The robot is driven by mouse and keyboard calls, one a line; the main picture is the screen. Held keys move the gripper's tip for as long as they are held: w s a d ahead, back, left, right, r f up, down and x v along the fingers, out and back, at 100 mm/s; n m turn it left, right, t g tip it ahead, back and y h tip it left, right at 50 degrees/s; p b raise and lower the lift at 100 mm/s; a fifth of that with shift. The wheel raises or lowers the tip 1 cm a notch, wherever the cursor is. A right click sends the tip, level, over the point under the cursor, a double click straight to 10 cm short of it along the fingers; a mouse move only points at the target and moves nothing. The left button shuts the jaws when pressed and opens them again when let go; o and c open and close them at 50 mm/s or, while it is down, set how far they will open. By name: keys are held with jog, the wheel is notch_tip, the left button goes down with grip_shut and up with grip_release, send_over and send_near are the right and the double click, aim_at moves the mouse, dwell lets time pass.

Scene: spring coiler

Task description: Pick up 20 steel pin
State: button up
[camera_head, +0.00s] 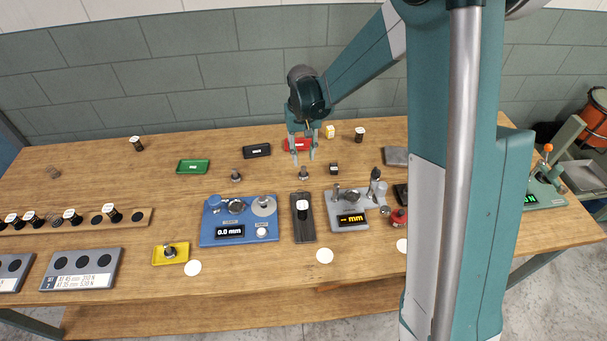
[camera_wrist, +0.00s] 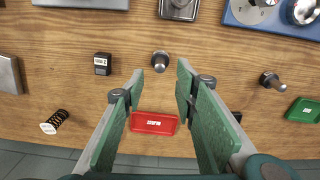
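A steel pin (camera_head: 304,174) with a dark, wider base stands on the wooden table near the middle. It shows in the wrist view (camera_wrist: 160,61) between and just beyond my fingertips. A second similar pin (camera_head: 236,176) stands to its left and shows in the wrist view (camera_wrist: 272,80) at the right. I cannot read a size on either. A third pin (camera_head: 169,250) stands on the yellow tray (camera_head: 183,259). My gripper (camera_head: 303,158) is open and empty, pointing down above the table by the middle pin, its green pads (camera_wrist: 160,72) apart.
A red tray (camera_head: 290,147) lies behind the pin and a small black block (camera_head: 334,169) to its right. A blue gauge (camera_head: 210,232), a dark plate (camera_head: 304,230) and a grey gauge (camera_head: 372,207) stand in front. Green (camera_head: 193,166) and black (camera_head: 257,150) trays lie left.

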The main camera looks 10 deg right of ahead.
aim_at(303, 167)
jog(key=shift+f, duration=1.3)
jog(key=shift+f, duration=0.15)
jog(key=shift+f, duration=2.45)
grip_shut()
